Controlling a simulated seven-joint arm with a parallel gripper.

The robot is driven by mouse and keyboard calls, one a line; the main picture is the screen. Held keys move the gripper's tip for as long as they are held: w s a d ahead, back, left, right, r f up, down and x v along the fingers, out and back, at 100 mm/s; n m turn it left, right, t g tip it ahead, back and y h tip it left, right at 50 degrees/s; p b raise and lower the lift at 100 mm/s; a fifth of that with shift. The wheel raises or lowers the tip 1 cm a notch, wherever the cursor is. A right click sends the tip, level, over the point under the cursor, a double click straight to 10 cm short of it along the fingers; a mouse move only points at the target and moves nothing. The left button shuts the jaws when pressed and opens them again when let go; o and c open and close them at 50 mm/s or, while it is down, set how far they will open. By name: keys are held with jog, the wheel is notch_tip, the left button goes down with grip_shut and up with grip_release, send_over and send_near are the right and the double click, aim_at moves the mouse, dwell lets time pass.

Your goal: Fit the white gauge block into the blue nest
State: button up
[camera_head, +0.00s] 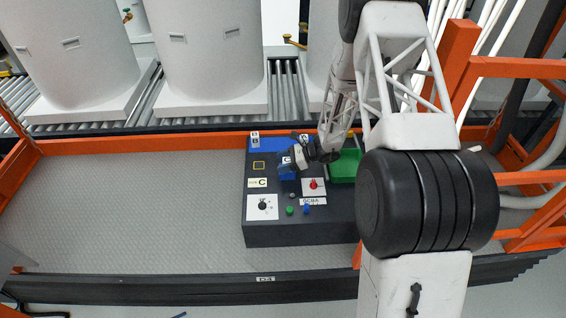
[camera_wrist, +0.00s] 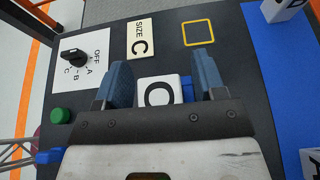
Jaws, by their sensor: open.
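The white gauge block (camera_wrist: 158,91) shows its top face, with a dark letter that looks like a C, between my fingers in the wrist view. A strip of the blue nest (camera_wrist: 187,89) shows at the block's right side. My gripper (camera_wrist: 162,68) is open, with one blue-grey finger on each side of the block. My fingers and palm hide most of the nest and the block's near side, so I cannot tell how deep the block sits. In the head view the nest (camera_head: 288,174) is on the dark console, below my gripper (camera_head: 297,157).
A SIZE C plate (camera_wrist: 141,38), a yellow square outline (camera_wrist: 198,33) and a selector dial (camera_wrist: 75,56) are on the console (camera_head: 300,232). Other lettered blocks (camera_head: 255,143) stand on a blue mat (camera_wrist: 282,80). A green tray (camera_head: 346,168) lies to the right.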

aim_at(288, 160)
jog(key=shift+r, duration=0.15)
jog(key=shift+v, duration=2)
